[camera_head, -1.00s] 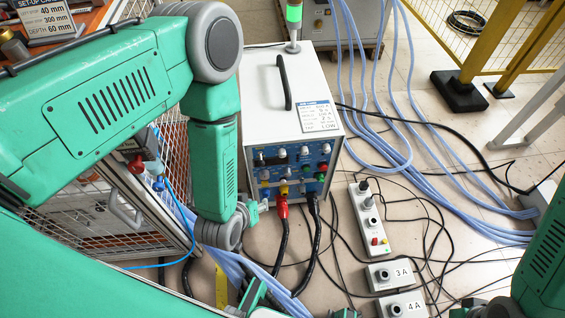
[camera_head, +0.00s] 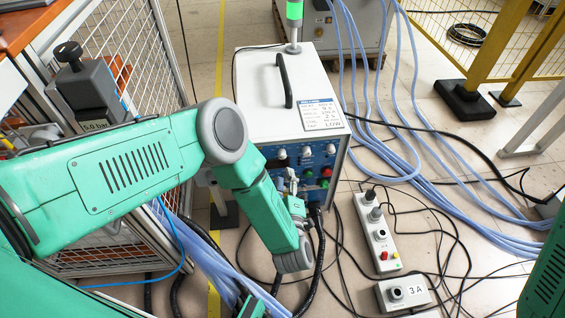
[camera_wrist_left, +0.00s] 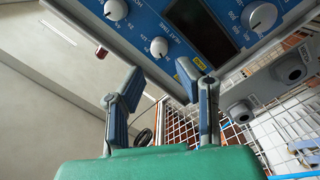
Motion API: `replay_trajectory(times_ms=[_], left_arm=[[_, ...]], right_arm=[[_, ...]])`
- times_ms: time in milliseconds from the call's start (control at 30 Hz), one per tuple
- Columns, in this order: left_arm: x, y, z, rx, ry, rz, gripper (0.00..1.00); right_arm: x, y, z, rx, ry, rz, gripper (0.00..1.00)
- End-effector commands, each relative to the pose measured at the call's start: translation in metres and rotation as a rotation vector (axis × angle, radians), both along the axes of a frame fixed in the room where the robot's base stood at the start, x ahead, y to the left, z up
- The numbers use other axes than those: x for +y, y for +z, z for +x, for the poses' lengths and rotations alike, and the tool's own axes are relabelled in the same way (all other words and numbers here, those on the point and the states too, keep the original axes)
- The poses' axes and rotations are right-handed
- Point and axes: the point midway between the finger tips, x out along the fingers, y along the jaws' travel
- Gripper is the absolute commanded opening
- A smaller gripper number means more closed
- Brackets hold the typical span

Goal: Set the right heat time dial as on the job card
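The induction heater (camera_head: 262,115) is a white box with a black handle and a blue front panel (camera_head: 318,165). The job card (camera_head: 323,115) lies on its top at the front; its small print is hard to read. White dials (camera_head: 306,151) line the panel, partly hidden by my arm. My left gripper (camera_head: 292,183) is in front of the panel. In the left wrist view it (camera_wrist_left: 163,85) is open and empty, fingers apart. A white dial (camera_wrist_left: 158,47) shows beyond and between the fingertips, with no contact visible. My right gripper is out of view.
A mesh cage (camera_head: 140,55) stands on the left. Blue hoses (camera_head: 405,150) and black cables cover the floor on the right.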

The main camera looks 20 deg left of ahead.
Motion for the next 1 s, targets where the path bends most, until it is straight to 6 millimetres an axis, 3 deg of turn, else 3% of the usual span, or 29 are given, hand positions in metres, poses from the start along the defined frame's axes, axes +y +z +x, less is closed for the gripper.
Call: replay_trajectory(times_ms=[100, 333, 767, 800, 867, 900, 1000], left_arm=[[0.011, -0.001, 0.025, -0.004, 0.002, 0.002, 0.29], [0.025, -0.002, 0.057, -0.001, -0.001, 0.0, 0.29], [0.03, 0.0, 0.068, 0.0, -0.001, 0.001, 0.29], [0.03, 0.0, 0.069, 0.0, -0.001, 0.001, 0.26], [0.03, 0.0, 0.068, 0.0, -0.001, 0.001, 0.05], [0.03, 0.0, 0.068, 0.001, -0.001, 0.001, 0.0], [0.03, 0.0, 0.068, 0.002, -0.002, 0.001, 0.0]], right_arm=[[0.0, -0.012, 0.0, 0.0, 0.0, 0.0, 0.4], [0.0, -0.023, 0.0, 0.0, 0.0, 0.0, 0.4], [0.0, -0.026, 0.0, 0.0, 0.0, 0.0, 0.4], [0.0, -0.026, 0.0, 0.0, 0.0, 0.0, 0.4], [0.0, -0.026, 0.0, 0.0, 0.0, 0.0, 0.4], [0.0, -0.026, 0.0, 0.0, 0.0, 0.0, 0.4], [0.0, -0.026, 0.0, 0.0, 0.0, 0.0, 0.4]])
